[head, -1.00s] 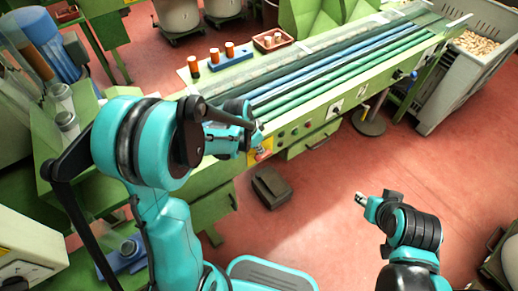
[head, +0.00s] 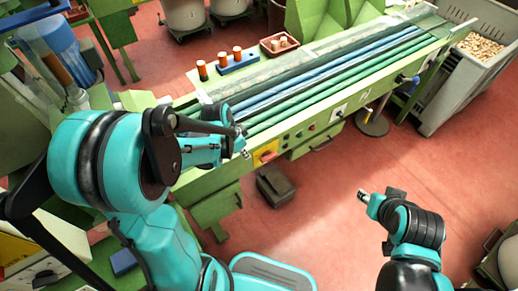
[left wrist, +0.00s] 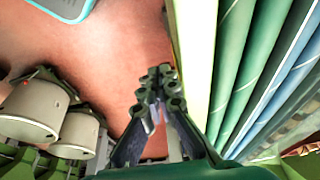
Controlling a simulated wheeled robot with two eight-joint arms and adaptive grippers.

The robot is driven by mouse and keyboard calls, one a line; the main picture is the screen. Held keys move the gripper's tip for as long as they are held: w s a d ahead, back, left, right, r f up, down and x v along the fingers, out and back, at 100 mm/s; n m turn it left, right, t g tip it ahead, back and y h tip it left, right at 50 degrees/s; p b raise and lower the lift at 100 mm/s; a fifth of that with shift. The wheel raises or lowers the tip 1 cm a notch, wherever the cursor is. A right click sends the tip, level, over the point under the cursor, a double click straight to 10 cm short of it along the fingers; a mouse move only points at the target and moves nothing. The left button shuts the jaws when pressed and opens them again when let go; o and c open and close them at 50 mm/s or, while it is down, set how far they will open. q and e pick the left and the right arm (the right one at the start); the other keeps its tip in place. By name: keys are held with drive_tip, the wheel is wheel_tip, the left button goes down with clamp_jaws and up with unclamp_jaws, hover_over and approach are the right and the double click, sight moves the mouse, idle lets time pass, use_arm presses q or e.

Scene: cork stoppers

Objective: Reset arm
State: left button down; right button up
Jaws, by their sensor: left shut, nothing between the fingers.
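My left gripper (head: 242,143) is over the near edge of the green conveyor machine (head: 322,121), left of its middle. In the left wrist view the two dark fingers meet at their tips (left wrist: 160,84), shut with nothing between them. In that view the belts run along the right and the red floor shows behind the fingers. My right gripper (head: 366,199) is low at the right, over bare floor and away from the machine. It is small and seen at an angle, so its jaws cannot be made out.
Orange cylinders stand on the machine's far left, two on a blue block (head: 240,66) and one beside it (head: 202,70). A reddish tray (head: 268,49) holds small pieces. A grey bin (head: 450,88) of corks stands at right. A dark box (head: 275,186) lies on the floor. The middle floor is clear.

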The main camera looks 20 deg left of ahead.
use_arm(q)
drive_tip(key=shift+s+a, duration=0.25)
drive_tip(key=shift+r, duration=0.1)
drive_tip(key=s+d+r+n+t+y, duration=0.1)
drive_tip(key=s+d+r+n+t, duration=0.1)
drive_tip(key=r, duration=0.4)
drive_tip(key=s+d+r+n+t+y, duration=0.1)
drive_tip(key=s+d+r+n+t, duration=0.1)
drive_tip(key=s+r+n, duration=0.3)
drive_tip(key=shift+s+r+n+t, duration=0.3)
drive_tip(key=shift+s+r, duration=0.75)
drive_tip(key=shift+s, duration=0.2)
